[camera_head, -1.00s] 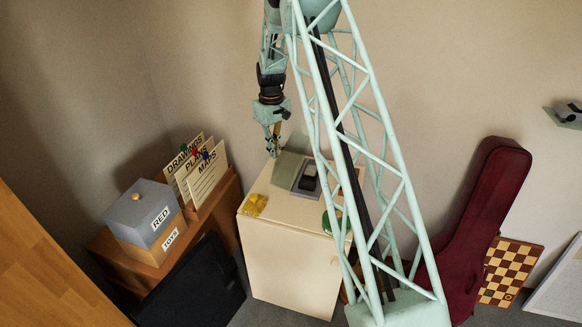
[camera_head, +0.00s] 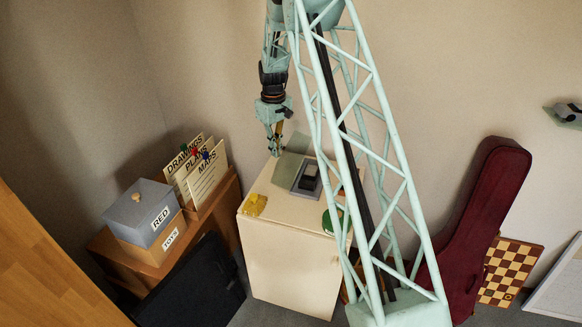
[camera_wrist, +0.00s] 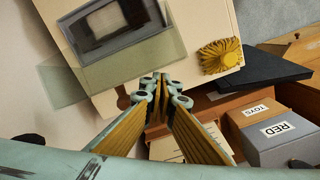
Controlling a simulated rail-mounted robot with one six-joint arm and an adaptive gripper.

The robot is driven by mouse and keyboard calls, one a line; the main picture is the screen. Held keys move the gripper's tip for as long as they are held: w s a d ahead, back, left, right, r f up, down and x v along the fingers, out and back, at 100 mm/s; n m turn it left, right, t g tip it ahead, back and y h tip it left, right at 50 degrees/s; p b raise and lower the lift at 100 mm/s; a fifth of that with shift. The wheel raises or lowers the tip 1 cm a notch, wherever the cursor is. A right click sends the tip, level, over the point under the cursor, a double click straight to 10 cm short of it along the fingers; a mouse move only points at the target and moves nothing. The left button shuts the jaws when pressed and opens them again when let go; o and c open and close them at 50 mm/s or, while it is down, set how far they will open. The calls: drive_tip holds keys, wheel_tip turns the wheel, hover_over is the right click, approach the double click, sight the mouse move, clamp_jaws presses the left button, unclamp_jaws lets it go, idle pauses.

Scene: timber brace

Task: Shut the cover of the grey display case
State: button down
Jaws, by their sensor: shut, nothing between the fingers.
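The grey display case (camera_head: 313,192) sits on top of the cream cabinet, with a dark block inside it. Its pale grey-green cover (camera_head: 287,168) stands open on the side near the wall, tilted away from the case. My gripper (camera_head: 275,152) is shut and empty, just beside the cover on its wall side. In the wrist view, the case (camera_wrist: 88,20) is at the upper left and the see-through cover (camera_wrist: 65,87) spreads below it. The closed fingertips (camera_wrist: 160,82) are close to the cover's edge; I cannot tell whether they touch it.
The cream cabinet (camera_head: 285,265) also carries a yellow ribbed object (camera_head: 255,205) at its front left and a green round item (camera_head: 328,222) at its right. A grey box marked RED (camera_head: 145,210) and upright cards (camera_head: 200,170) stand left. A red instrument case (camera_head: 480,220) leans right.

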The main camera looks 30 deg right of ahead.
sight(283, 155)
drive_tip(key=shift+s+d+r, duration=0.4)
drive_tip(key=shift+s+d, duration=0.1)
drive_tip(key=shift+s, duration=0.1)
drive_tip(key=shift+s+d+r, duration=0.35)
drive_tip(key=shift+s+d, duration=0.1)
drive_tip(key=shift+s, duration=0.15)
idle(1.1)
drive_tip(key=shift+s+d+r+b, duration=0.2)
drive_tip(key=shift+s+d, duration=0.6)
drive_tip(key=shift+s, duration=0.2)
drive_tip(key=shift+s+d+r+b, duration=0.2)
drive_tip(key=shift+s+d, duration=0.55)
drive_tip(key=shift+s, duration=0.25)
idle(1.8)
drive_tip(key=shift+s+d, duration=0.5)
drive_tip(key=shift+s, duration=0.15)
idle(0.3)
drive_tip(key=shift+s+f+b, duration=0.1)
drive_tip(key=shift+f+b, duration=0.2)
drive_tip(key=shift+b, duration=0.05)
